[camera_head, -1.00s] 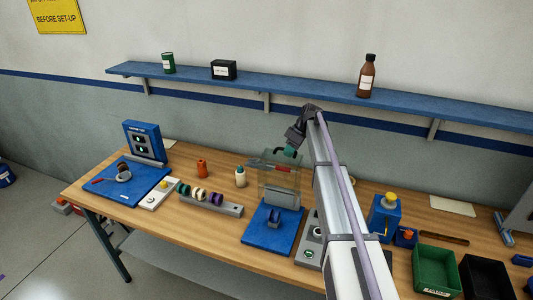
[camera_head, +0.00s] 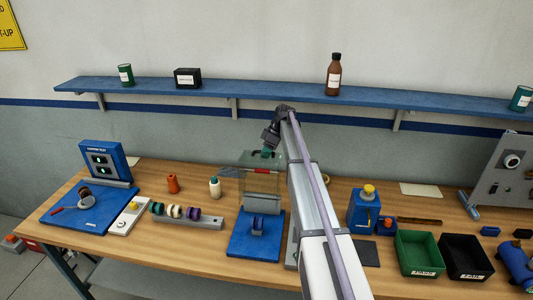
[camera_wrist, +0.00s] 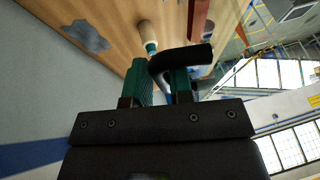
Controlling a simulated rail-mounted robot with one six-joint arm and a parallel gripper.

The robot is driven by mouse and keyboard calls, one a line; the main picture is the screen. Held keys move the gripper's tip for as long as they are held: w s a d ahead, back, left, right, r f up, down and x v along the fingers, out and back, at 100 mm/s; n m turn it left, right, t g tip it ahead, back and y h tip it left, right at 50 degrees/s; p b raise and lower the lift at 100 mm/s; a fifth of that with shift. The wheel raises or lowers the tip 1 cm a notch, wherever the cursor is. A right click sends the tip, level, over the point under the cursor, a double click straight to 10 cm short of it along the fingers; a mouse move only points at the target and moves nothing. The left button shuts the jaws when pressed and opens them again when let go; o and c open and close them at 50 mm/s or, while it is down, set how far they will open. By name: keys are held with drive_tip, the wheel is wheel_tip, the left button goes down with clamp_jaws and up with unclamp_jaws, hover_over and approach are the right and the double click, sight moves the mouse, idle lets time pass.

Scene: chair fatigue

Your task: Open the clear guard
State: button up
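The clear guard (camera_head: 245,178) is a see-through box at the back of a blue-based fixture (camera_head: 246,244) on the bench. A dark curved handle shows at its top, close to my gripper (camera_head: 268,153). In the wrist view, the black handle (camera_wrist: 180,58) bends across the front of one teal finger and down into the gap. My gripper (camera_wrist: 160,82) has its two fingers apart, around or just beside the handle. Whether they touch it I cannot tell. The guard's clear panels are hard to make out in the wrist view.
A blue shelf (camera_head: 290,93) runs along the wall behind. Green (camera_head: 419,273) and black bins stand at the right.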

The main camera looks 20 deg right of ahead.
drive_tip(key=o, duration=0.4)
drive_tip(key=shift+w+f, duration=0.2)
drive_tip(key=shift+w, duration=0.2)
drive_tip(key=p+v, duration=0.9)
drive_tip(key=v, duration=0.2)
drive_tip(key=shift+p, duration=0.35)
drive_tip(key=shift+f, duration=0.1)
drive_tip(key=s+a+f+m+h, duration=0.15)
drive_tip(key=s+a+m, duration=0.25)
drive_tip(key=s+a, duration=0.6)
drive_tip(key=s+a+m+h, duration=0.25)
drive_tip(key=s+a, duration=0.25)
drive_tip(key=s, duration=1)
drive_tip(key=s+a+m+h, duration=0.1)
drive_tip(key=s+a+m, duration=0.4)
drive_tip(key=s+a, duration=0.5)
drive_tip(key=shift+g, duration=0.3)
drive_tip(key=s+f+b, duration=0.1)
drive_tip(key=f+b, duration=0.6)
drive_tip(key=s+d+f+b, duration=0.1)
drive_tip(key=s+f+b, duration=0.1)
drive_tip(key=f+b, duration=0.6)
drive_tip(key=s+f+b, duration=0.2)
drive_tip(key=f+b, duration=0.5)
drive_tip(key=shift+d+f, duration=0.2)
drive_tip(key=shift+d, duration=0.2)
